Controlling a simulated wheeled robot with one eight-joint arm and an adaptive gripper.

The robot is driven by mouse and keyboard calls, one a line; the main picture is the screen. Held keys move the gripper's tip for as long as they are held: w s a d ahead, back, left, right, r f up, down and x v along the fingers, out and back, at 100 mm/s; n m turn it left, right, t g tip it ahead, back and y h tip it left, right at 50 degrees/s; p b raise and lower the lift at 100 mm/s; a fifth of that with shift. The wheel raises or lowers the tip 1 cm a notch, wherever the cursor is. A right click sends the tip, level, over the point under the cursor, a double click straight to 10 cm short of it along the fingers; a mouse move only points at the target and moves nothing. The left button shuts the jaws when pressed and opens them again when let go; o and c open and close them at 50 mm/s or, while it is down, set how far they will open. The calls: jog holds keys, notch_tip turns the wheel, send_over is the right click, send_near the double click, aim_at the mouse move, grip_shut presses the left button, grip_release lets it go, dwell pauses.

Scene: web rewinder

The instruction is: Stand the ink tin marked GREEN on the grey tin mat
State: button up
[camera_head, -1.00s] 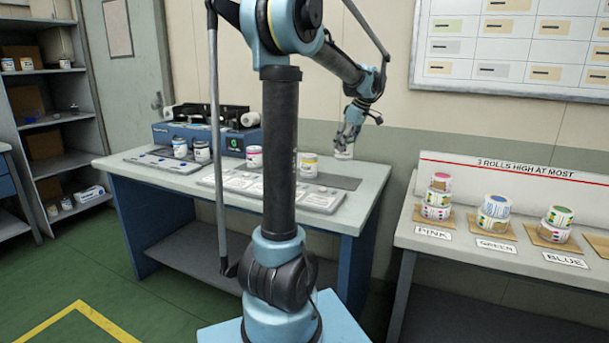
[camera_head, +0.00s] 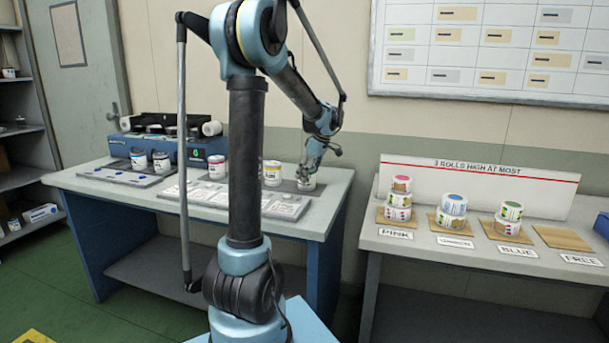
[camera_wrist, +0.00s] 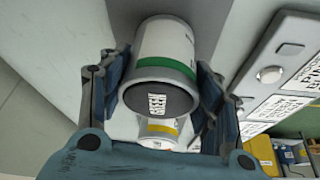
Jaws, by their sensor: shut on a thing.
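The ink tin (camera_wrist: 165,65) is white with a green band and a dark lid bearing a small label that looks like GREEN. In the wrist view it sits between the two fingers of my gripper (camera_wrist: 155,100), which is shut on it. In the head view the tin (camera_head: 307,184) is under my gripper (camera_head: 310,172), over the dark grey tin mat (camera_head: 325,187) at the right end of the blue-legged table. It looks about upright and low, close to the mat. I cannot tell whether its base touches. The mat is partly hidden by the tins.
A yellow-banded tin (camera_head: 272,174) stands left of the held tin, close by; it also shows in the wrist view (camera_wrist: 158,130). A pink-banded tin (camera_head: 217,167) stands further left. Flat pale plates (camera_head: 205,192) lie along the table's front. Rolls stand on the right-hand bench (camera_head: 400,195).

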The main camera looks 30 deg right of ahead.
jog(key=o, duration=1.4)
jog(key=shift+f, duration=0.1)
